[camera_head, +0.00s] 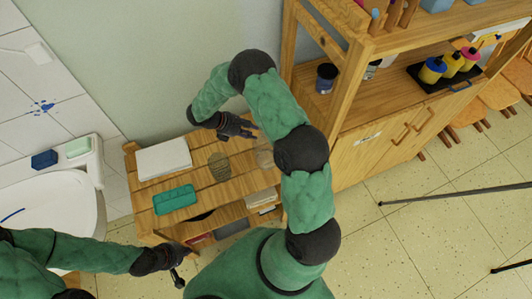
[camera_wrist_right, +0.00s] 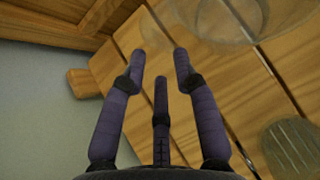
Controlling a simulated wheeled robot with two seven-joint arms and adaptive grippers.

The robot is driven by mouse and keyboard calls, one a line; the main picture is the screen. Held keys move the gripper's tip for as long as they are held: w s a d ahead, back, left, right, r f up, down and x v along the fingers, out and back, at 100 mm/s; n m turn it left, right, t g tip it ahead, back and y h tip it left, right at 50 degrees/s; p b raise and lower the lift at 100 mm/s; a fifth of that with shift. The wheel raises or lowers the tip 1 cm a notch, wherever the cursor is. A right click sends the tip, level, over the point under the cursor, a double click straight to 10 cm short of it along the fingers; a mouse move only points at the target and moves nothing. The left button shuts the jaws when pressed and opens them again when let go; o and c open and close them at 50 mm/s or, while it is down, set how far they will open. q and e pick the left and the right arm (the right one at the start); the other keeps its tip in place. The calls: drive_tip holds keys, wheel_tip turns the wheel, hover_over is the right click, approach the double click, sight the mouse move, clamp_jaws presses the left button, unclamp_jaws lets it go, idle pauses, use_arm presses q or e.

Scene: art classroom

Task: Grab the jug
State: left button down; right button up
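A clear glass vessel that looks like the jug (camera_head: 265,155) stands on the right part of the small wooden table, partly hidden behind my right arm. In the right wrist view the clear jug (camera_wrist_right: 205,18) shows at the top, cut off by the edge. My right gripper (camera_head: 248,130) is above the table's back edge, beside the jug and apart from it. Its fingers (camera_wrist_right: 160,62) are spread and empty in the wrist view. My left gripper (camera_head: 178,272) is low, in front of the table's left end; its fingers are too small to judge.
The wooden table (camera_head: 147,193) also holds a white paper stack (camera_head: 164,158), a teal case (camera_head: 175,199) and a ribbed greenish vessel (camera_head: 219,167), also in the wrist view (camera_wrist_right: 292,148). A wooden cabinet (camera_head: 372,150) stands right; a white sink (camera_head: 60,200) is left.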

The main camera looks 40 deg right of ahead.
drive_tip(key=b+x, duration=0.1)
drive_tip(key=x, duration=0.3)
drive_tip(key=shift+f, duration=0.25)
drive_tip(key=shift+r, duration=0.1)
clamp_jaws()
